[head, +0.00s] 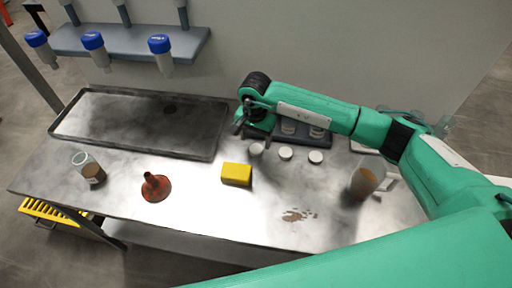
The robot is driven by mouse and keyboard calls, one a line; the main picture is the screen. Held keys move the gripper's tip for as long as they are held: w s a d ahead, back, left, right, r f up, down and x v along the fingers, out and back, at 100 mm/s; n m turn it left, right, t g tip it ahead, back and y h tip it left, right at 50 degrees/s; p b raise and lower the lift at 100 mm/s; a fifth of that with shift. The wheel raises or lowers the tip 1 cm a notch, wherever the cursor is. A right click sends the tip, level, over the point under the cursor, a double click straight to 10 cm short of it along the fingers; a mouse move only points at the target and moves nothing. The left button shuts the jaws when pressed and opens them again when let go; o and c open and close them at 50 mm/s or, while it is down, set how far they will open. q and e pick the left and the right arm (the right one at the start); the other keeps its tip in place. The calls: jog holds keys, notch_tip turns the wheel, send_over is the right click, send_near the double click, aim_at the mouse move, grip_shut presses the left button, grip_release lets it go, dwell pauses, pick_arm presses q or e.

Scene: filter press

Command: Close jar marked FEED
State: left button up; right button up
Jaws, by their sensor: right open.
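My right gripper (243,128) hangs over the back middle of the metal table, with its fingers pointing down, open. It is just above and left of the leftmost white lid (256,149); I cannot tell whether it touches it. A middle white lid (286,153) and a right white lid (316,157) lie in a row with it. Small jars (289,127) stand on a dark tray (318,136) behind the lids, partly hidden by my right arm. No FEED marking is readable. My left gripper is not in view.
A clear jar with brown contents (92,172) and a red-brown funnel (156,187) stand left. A yellow block (237,174) is front centre, a brown-filled beaker (363,183) right. A shallow basin (90,141) lies back left.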

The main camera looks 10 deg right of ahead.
aim_at(256, 148)
jog(key=shift+s+d+f+p, duration=0.15)
jog(key=shift+f+p, duration=0.45)
jog(key=shift+f, duration=1.3)
jog(key=c, duration=1)
